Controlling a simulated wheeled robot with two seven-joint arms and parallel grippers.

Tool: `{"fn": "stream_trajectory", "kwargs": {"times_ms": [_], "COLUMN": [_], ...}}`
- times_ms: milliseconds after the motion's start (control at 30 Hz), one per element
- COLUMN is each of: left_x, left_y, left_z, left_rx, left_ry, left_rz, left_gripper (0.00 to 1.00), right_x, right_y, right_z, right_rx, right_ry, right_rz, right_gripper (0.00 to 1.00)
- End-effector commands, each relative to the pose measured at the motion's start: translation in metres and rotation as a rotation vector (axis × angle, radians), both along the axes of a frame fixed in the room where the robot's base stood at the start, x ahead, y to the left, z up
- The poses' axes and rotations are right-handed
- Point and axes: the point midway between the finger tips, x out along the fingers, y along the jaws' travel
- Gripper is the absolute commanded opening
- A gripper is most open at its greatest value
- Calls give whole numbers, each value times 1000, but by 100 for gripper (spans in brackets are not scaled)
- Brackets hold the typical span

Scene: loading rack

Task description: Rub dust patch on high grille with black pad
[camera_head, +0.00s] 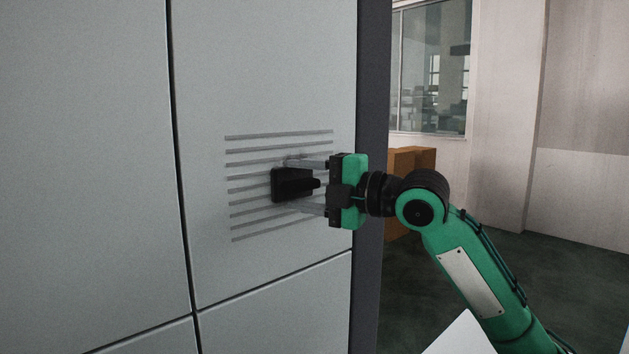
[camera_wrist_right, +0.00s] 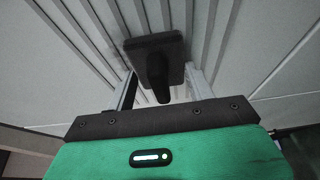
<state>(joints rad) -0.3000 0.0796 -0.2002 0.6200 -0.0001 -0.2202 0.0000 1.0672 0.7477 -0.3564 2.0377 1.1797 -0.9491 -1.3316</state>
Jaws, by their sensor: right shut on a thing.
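The black pad (camera_head: 290,186) with its stubby handle is against the slatted grille (camera_head: 248,207) on the pale wall panel. My right gripper (camera_head: 291,185) reaches in from the right and is shut on the black pad, one finger above and one below it. In the right wrist view the pad (camera_wrist_right: 172,47) lies on the slats, its handle pointing back between the fingers. A faint dark smudge, perhaps the dust patch (camera_wrist_right: 117,54), shows beside the pad's left edge; the pad may hide part of it. My left gripper is not in view.
The panel's dark vertical edge (camera_head: 370,120) stands just right of the grille. Beyond it are brown boxes (camera_head: 402,162), a window (camera_head: 432,70) and open dark floor. The panel face around the grille is flat and clear, with thin seams.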

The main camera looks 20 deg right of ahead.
Motion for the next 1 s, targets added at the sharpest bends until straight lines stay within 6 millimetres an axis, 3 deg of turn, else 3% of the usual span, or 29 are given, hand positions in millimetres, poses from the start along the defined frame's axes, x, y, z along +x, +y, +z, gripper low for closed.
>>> {"fn": "stream_trajectory", "kwargs": {"times_ms": [667,1000], "left_x": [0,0], "left_y": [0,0], "left_z": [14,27], "left_rx": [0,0], "left_ry": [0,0], "left_rz": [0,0], "left_gripper": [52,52], "right_x": [-12,-14], "right_y": [41,43], "right_z": [1,13], "right_rx": [0,1], "right_ry": [0,0], "right_rz": [2,-1], "right_gripper": [36,36]}}
